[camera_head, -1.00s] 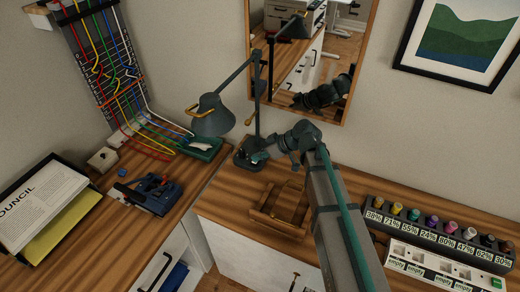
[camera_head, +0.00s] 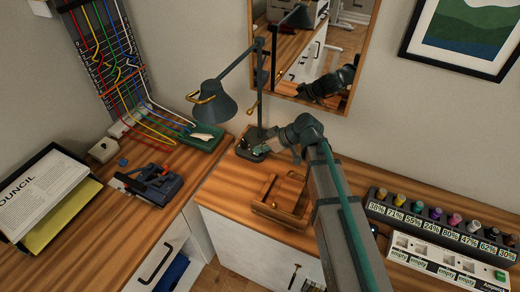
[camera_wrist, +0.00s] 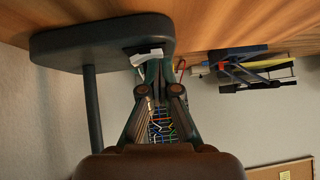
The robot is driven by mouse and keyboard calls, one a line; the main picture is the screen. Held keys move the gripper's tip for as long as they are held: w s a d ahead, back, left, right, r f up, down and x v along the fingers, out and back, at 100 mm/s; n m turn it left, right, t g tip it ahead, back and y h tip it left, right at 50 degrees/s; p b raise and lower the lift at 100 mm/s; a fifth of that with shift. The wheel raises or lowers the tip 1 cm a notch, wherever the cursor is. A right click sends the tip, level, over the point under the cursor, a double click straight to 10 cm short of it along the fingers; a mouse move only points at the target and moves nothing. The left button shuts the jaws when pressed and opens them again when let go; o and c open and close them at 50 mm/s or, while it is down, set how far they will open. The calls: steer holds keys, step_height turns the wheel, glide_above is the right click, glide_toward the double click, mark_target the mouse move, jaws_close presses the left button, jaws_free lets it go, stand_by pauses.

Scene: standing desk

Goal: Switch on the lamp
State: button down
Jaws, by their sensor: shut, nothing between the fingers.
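The dark green desk lamp (camera_head: 217,104) stands at the back corner of the wooden desk, its shade leaning left and showing no visible glow. Its base (camera_head: 245,153) is on the desktop, and the base also fills the upper left of the wrist view (camera_wrist: 75,47). A small white switch (camera_wrist: 148,55) sits at the base's edge in the wrist view. My gripper (camera_wrist: 160,70) is shut and empty, its fingertips right at the switch; whether they touch it I cannot tell. In the head view my gripper (camera_head: 270,147) is low beside the base, partly hidden by my wrist.
A wooden holder (camera_head: 268,209) lies in front of the lamp, close to my arm. A mirror (camera_head: 290,65) hangs behind. A rack of colored knobs (camera_head: 438,222) stands to the right. A green tray (camera_head: 203,139) and a blue-black device (camera_head: 150,183) are to the left.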

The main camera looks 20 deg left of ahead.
steer(key=shift+w+f, duration=0.1)
steer(key=shift+w, duration=0.05)
steer(key=shift+w+d, duration=0.15)
steer(key=shift+w, duration=0.6)
steer(key=shift+r, duration=0.3)
steer(key=r, duration=0.3)
steer(key=r+p, duration=0.1)
steer(key=shift+w+r, duration=0.2)
steer(key=shift+w, duration=0.15)
steer(key=b+v, duration=0.2)
steer(key=v, duration=0.7)
steer(key=shift+d+b, duration=0.3)
steer(key=shift+d, duration=0.15)
steer(key=shift+s, duration=0.1)
steer(key=shift+s+a, duration=0.15)
steer(key=shift+s, duration=0.35)
